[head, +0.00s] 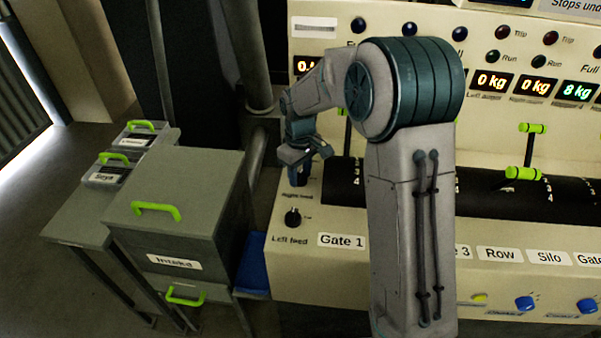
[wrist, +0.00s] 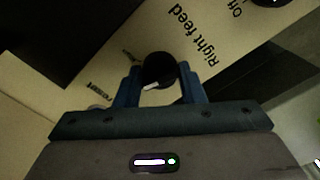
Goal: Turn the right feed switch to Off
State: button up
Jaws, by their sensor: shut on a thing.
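The right feed switch (wrist: 158,68) is a round black knob with a white mark, seen in the wrist view beside the printed words "Right feed". Its white mark points toward the lower left of that view, away from the "Off" lettering at the upper right. My gripper (wrist: 160,78) has its two blue fingers on either side of the knob, shut on it. In the head view my gripper (head: 299,177) reaches down to the panel just above the "Right feed" label, and its fingers hide the knob there.
The left feed switch (head: 292,217), a black knob, sits just below on the same cream panel. A Gate 1 label (head: 342,240) is to its right. A grey drawer cabinet (head: 180,200) with green handles stands to the left. My arm covers part of the console.

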aim_at(300, 174)
jog(key=shift+n, duration=1.3)
jog(key=o, duration=1)
notch_tip(300, 174, up, 14)
jog(key=shift+f, duration=0.1)
